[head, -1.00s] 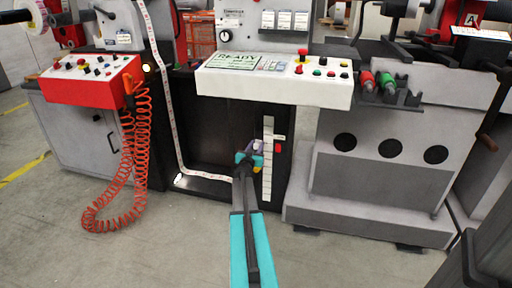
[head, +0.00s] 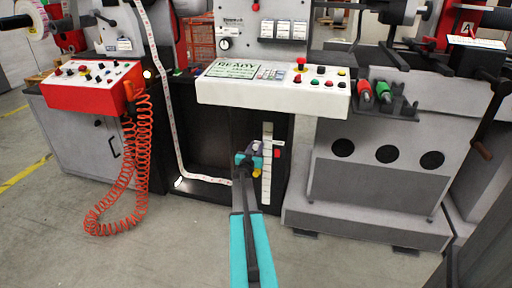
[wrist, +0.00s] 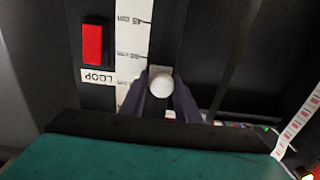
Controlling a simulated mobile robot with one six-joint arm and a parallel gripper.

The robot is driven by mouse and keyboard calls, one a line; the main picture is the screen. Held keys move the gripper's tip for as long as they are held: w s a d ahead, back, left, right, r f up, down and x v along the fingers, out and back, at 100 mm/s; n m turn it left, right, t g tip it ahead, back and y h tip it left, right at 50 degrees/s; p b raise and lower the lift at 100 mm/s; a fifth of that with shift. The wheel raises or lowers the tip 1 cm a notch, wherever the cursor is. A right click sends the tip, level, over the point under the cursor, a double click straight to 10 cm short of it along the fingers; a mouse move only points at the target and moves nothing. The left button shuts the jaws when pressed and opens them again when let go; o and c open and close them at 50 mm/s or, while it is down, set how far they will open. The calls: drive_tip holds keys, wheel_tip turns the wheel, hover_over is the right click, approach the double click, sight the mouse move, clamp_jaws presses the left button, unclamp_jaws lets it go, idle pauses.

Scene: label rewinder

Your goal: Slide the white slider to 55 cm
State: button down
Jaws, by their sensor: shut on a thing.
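The white slider is a round white knob (wrist: 161,83) in the wrist view, beside a white scale strip (wrist: 131,40) with black marks. Upside-down numbers that look like 45 and 50 show on the strip. The knob sits just below the 50 label in that picture. My gripper (wrist: 161,93) has its two dark fingers on either side of the knob, shut on it. In the head view my gripper (head: 249,160) is at the left of the upright scale strip (head: 267,175); the knob is too small to make out there.
A red button (wrist: 93,44) and a LOOP label (wrist: 98,76) are beside the strip. A white control panel (head: 272,91) juts out above my gripper. A white label web (head: 170,110) runs down to the left. A coiled orange hose (head: 118,180) hangs farther left.

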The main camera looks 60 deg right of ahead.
drive_tip(key=shift+w+a+r+p, duration=0.1)
drive_tip(key=shift+w+r+p, duration=0.05)
drive_tip(key=shift+r+p, duration=0.55)
drive_tip(key=shift+w+a+r+p, duration=0.1)
drive_tip(key=shift+w+r+p, duration=0.05)
drive_tip(key=shift+r+p, duration=0.5)
drive_tip(key=shift+f, duration=0.15)
drive_tip(key=c, duration=1.5)
unclamp_jaws()
drive_tip(key=shift+o, duration=0.3)
drive_tip(key=shift+s+d, duration=0.1)
drive_tip(key=shift+s, duration=0.1)
drive_tip(key=p+v, duration=0.2)
drive_tip(key=v, duration=1.1)
drive_tip(key=shift+s+a, duration=0.15)
drive_tip(key=shift+a, duration=0.25)
